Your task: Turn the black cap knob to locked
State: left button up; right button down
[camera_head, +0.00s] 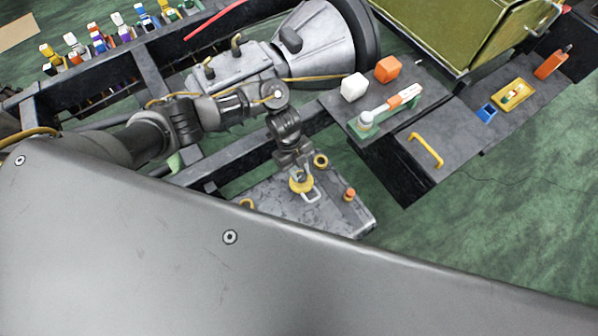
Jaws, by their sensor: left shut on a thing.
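A grey plate (278,207) is fixed low on the chassis frame, below the middle of the view. A yellow collar (301,186) stands on it, with a pale wire loop beside it. My left gripper (300,177) points down at this collar and is shut on the part there, which I take to be the black cap knob. The fingers hide most of the cap, so its angle and any lock mark cannot be read. My right gripper is not in view.
A second yellow ring (320,160) and an orange fitting (349,194) sit close to the gripper on the plate.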

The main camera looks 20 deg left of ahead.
pick_arm(q)
jog(key=shift+s+f+m, duration=0.1)
jog(key=shift+f+m, duration=0.05)
jog(key=shift+m, duration=0.15)
jog(key=o, duration=1)
jog(key=shift+d, duration=0.1)
jog(key=v, duration=1.1)
jog(key=shift+f, duration=0.1)
